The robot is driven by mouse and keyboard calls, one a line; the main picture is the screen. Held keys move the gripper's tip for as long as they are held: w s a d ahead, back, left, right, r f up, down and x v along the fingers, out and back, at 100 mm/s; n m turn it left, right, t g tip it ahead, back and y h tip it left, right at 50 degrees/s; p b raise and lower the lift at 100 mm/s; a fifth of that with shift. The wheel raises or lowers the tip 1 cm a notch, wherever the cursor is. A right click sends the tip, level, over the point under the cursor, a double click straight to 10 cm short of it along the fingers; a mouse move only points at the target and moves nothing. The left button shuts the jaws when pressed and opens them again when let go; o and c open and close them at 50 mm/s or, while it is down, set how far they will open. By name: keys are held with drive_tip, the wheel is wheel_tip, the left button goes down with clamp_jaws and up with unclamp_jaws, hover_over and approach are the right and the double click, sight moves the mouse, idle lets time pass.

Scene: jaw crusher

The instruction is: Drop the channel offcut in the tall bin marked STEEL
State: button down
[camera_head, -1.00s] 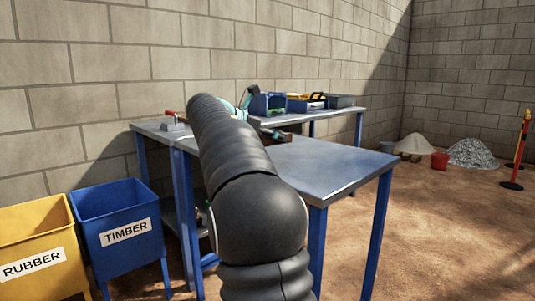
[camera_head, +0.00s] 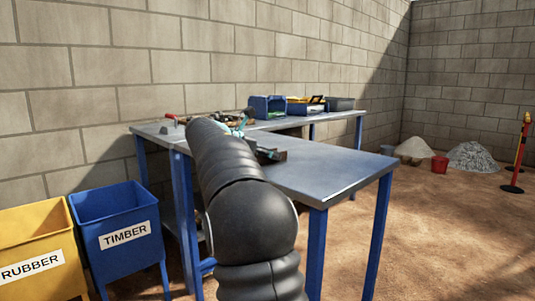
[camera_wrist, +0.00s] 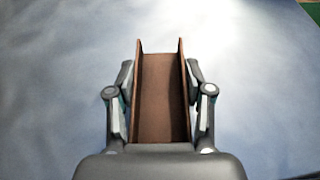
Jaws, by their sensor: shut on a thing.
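The channel offcut is a rusty brown U-shaped piece, seen in the wrist view (camera_wrist: 160,100) with its open side facing the camera. My gripper (camera_wrist: 160,108) is shut on it, one finger against each side wall. In the head view, my gripper (camera_head: 268,154) shows small and dark beyond my arm, over the bench; my arm hides part of it. How far the offcut is above the bench top cannot be told. No bin marked STEEL is in view.
A yellow bin marked RUBBER (camera_head: 30,245) and a blue bin marked TIMBER (camera_head: 120,215) stand at the left. The blue-legged bench (camera_head: 330,178) carries tools and a blue open box (camera_head: 268,107) at the back. Its near right top is clear. Open ground lies right.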

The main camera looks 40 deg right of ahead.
drive_tip(key=shift+c, duration=2.2)
unclamp_jaws()
drive_tip(key=shift+f+b, duration=0.3)
drive_tip(key=shift+b, duration=0.45)
drive_tip(key=p+v, duration=0.3)
drive_tip(key=v, duration=1.1)
drive_tip(key=shift+w+f, duration=0.15)
drive_tip(key=shift+f, duration=0.1)
drive_tip(key=shift+a, duration=0.1)
